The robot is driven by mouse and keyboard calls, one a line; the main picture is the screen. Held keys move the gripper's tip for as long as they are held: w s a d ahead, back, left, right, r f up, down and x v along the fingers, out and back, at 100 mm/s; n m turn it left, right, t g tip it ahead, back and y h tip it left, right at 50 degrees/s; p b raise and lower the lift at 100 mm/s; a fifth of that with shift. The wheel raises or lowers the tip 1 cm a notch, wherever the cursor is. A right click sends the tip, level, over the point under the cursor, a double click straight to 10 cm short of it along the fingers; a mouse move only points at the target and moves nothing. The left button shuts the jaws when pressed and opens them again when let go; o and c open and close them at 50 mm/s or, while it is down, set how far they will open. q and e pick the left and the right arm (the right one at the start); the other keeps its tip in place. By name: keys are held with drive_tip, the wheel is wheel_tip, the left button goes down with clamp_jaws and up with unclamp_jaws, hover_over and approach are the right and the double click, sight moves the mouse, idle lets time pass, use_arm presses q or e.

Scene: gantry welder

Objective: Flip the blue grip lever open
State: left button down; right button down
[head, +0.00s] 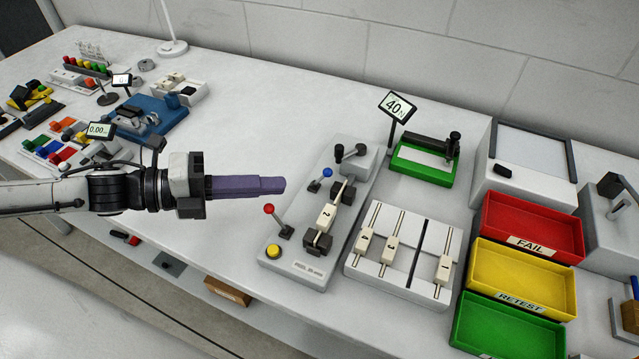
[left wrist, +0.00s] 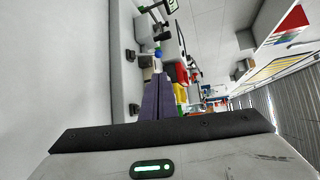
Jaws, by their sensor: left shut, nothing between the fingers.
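The blue-knobbed lever (head: 327,172) stands on the grey-white weld fixture (head: 290,262), tilted up from its small dark base. A red-knobbed lever (head: 268,208) stands on the same fixture, nearer the front. My left gripper (head: 284,184) comes in from the left with its long purple fingers shut and empty. In the head picture its tips are just left of the blue lever and above the red one; they appear apart from both. My right gripper is not in view.
A holder piece marked 2 (head: 326,217) and a yellow button (head: 273,251) are on the fixture. A slotted rack (head: 412,285) with several numbered pieces stands right of it. Red, yellow (head: 520,277) and green bins are farther right. Clear table lies left of the fixture.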

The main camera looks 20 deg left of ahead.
sight(322, 178)
use_arm(q)
drive_tip(key=shift+b+x, duration=0.95)
drive_tip(key=shift+x, duration=1.35)
drive_tip(key=shift+w+d+r+p, duration=0.15)
drive_tip(key=shift+w+d+p, duration=0.1)
drive_tip(key=shift+w+p, duration=0.1)
drive_tip(key=p+x, duration=0.1)
drive_tip(key=x, duration=0.1)
drive_tip(key=shift+d, duration=0.25)
drive_tip(key=shift+w+d+f, duration=0.4)
drive_tip(key=shift+w+d, duration=0.05)
drive_tip(key=shift+d, duration=0.15)
